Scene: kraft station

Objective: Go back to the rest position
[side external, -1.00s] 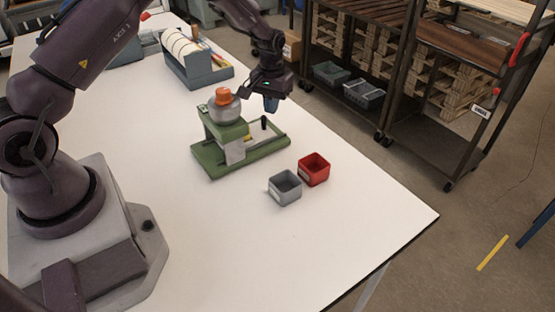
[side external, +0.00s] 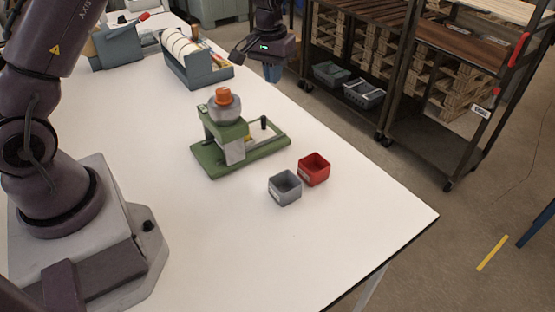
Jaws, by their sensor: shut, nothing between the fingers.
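My gripper (side external: 272,73) hangs in the air at the top middle of the side external view, pointing down, above and behind the green fixture. It is shut with nothing in it. The green fixture (side external: 205,158) stands on the white table. A grey rounded part with an orange cap (side external: 223,96) sits on top of the fixture, apart from my gripper.
A grey bin (side external: 285,188) and a red bin (side external: 314,169) stand right of the fixture and look empty. A grey-blue rack (side external: 205,75) stands at the back of the white table (side external: 260,255). Shelving carts (side external: 430,130) stand beyond the table edge. The front of the table is clear.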

